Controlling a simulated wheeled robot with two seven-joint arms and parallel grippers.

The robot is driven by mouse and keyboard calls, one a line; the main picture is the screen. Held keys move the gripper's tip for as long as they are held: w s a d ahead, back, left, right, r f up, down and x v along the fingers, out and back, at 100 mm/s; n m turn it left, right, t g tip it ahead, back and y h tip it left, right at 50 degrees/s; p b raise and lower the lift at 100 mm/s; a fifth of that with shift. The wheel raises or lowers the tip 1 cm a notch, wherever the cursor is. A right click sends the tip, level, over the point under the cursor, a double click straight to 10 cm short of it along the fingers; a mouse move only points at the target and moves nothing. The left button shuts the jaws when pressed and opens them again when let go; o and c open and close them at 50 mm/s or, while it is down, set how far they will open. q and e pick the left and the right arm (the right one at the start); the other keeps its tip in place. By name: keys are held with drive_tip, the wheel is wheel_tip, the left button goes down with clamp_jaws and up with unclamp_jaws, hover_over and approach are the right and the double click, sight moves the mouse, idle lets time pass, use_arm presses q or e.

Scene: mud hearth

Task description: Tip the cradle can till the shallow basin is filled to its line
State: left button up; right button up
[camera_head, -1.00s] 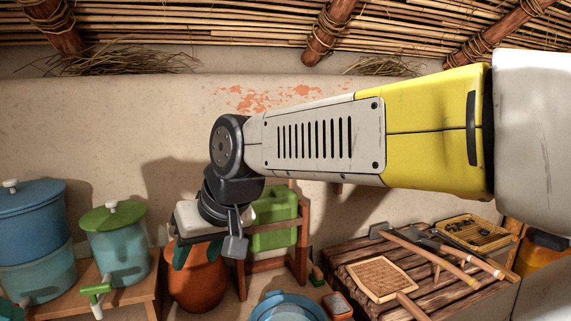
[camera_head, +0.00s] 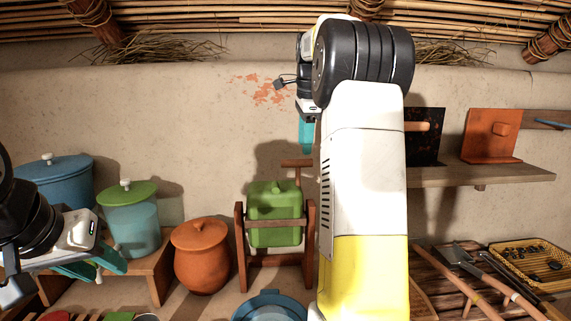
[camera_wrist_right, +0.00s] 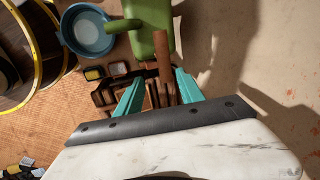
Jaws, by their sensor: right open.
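The green cradle can (camera_head: 262,235) hangs upright in a wooden cradle frame (camera_head: 241,250) by the back wall. A wooden handle bar (camera_head: 292,163) stands above it. The blue shallow basin (camera_head: 270,300) is in front, cut off by the lower edge. In the right wrist view the basin (camera_wrist_right: 66,38) lies beside the can (camera_wrist_right: 150,42); its fill level is unclear. My right gripper (camera_head: 306,135) is raised above the can, near the wall. In its wrist view (camera_wrist_right: 158,90) the fingers are apart and empty, with the wooden handle (camera_wrist_right: 163,55) beyond them. My left gripper (camera_head: 98,264) is at far left, fingers seemingly apart.
An orange lidded pot (camera_head: 201,260) and a green-lidded teal dispenser (camera_head: 132,225) stand left of the cradle. A wall shelf (camera_head: 480,177) and a slatted table with tools and a woven tray (camera_head: 505,262) are on the right. My right arm hides the middle.

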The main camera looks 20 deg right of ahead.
sight(304, 162)
drive_tip(key=shift+m, duration=0.5)
drive_tip(key=x, duration=0.8)
drive_tip(key=shift+w+d, duration=0.3)
drive_tip(key=shift+w, duration=0.05)
clamp_jaws()
idle(0.6)
